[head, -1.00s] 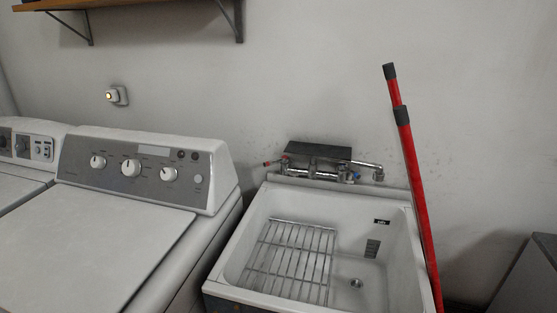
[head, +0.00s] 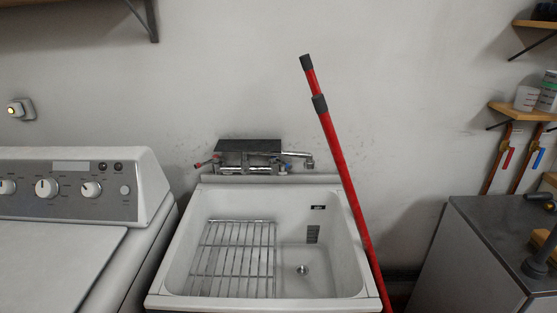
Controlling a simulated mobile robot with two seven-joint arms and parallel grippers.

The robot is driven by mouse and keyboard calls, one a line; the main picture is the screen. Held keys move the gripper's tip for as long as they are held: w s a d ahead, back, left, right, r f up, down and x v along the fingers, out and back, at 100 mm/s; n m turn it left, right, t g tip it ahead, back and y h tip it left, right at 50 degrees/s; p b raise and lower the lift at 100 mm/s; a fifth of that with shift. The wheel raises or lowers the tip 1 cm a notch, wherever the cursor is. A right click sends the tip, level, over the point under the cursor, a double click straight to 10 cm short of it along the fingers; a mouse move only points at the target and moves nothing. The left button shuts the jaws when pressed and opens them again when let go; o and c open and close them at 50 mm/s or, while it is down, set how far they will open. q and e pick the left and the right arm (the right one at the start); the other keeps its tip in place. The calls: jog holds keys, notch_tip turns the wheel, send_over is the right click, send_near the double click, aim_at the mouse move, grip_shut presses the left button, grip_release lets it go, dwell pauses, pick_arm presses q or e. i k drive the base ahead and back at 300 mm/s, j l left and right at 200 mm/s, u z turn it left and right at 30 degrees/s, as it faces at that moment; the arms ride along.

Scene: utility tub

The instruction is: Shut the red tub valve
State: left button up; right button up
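The white utility tub (head: 335,290) stands against the wall in the middle of the head view. A metal faucet (head: 250,168) is fixed at the wall behind its back rim. The red valve handle (head: 204,163) sits at the left end of the faucet and sticks out to the left. Neither of my grippers shows in the view.
A wire rack (head: 233,258) lies in the tub's left half. A red pole (head: 345,180) leans across the tub's right edge. A washing machine (head: 60,240) stands to the left, a grey cabinet (head: 460,270) to the right. Two pipes with red (head: 508,159) and blue (head: 537,159) handles are far right.

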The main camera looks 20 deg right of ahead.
aim_at(511, 151)
jog(key=l+z, duration=1.35)
jog(key=i+l+z, duration=0.15)
jog(key=i, duration=0.4)
